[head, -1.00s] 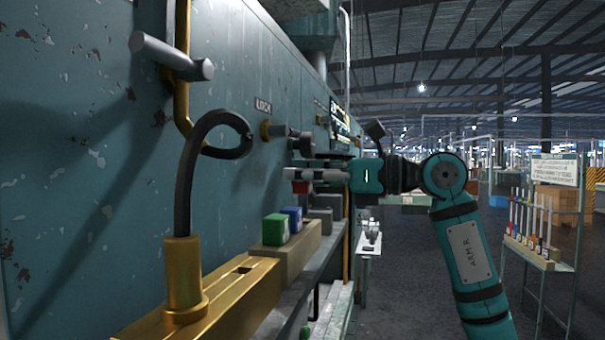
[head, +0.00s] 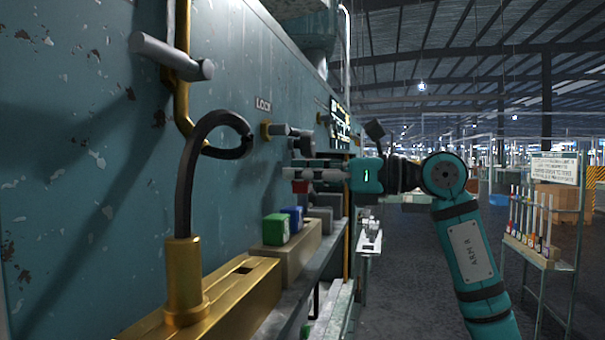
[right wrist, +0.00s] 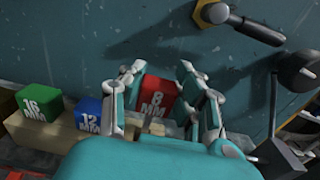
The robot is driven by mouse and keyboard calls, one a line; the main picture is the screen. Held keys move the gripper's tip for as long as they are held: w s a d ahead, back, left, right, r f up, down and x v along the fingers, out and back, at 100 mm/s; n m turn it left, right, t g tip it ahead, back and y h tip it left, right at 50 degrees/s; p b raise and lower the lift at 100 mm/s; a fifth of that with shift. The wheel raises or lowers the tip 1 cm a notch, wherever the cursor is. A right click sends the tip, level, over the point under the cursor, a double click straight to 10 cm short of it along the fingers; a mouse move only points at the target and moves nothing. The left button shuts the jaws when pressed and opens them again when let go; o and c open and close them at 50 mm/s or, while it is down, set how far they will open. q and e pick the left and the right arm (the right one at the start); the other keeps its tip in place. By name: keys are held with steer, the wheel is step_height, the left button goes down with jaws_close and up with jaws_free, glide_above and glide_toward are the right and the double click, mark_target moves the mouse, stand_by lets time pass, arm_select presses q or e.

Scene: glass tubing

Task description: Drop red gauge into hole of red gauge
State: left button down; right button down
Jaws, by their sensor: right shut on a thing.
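My right gripper (head: 292,174) is shut on the red gauge (head: 303,187), a small block that hangs below the fingers, above the shelf along the teal wall. In the right wrist view the red gauge (right wrist: 158,97), marked 8 MM, sits between the two fingers of my right gripper (right wrist: 160,80). A tan holder block (head: 291,262) carries the green gauge (head: 276,229) and the blue gauge (head: 292,216). The right wrist view shows them as 16 MM and 12 MM on the holder (right wrist: 38,132). The hole for the red gauge cannot be made out. My left gripper is out of view.
A brass block (head: 225,300) with a slot and a hooked dark rod (head: 185,180) stands in the near left. A grey handle (head: 172,57) and a LOCK lever (head: 277,130) stick out from the wall. A rack of tubes (head: 533,240) stands at right.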

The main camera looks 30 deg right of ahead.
mark_target(304, 202)
steer(key=shift+f+b, duration=2)
steer(key=shift+f, duration=0.4)
steer(key=c, duration=0.9)
jaws_free()
steer(key=shift+s+d, duration=0.1)
steer(key=v, duration=1.1)
steer(key=shift+s+d, duration=0.25)
steer(key=shift+s, duration=0.1)
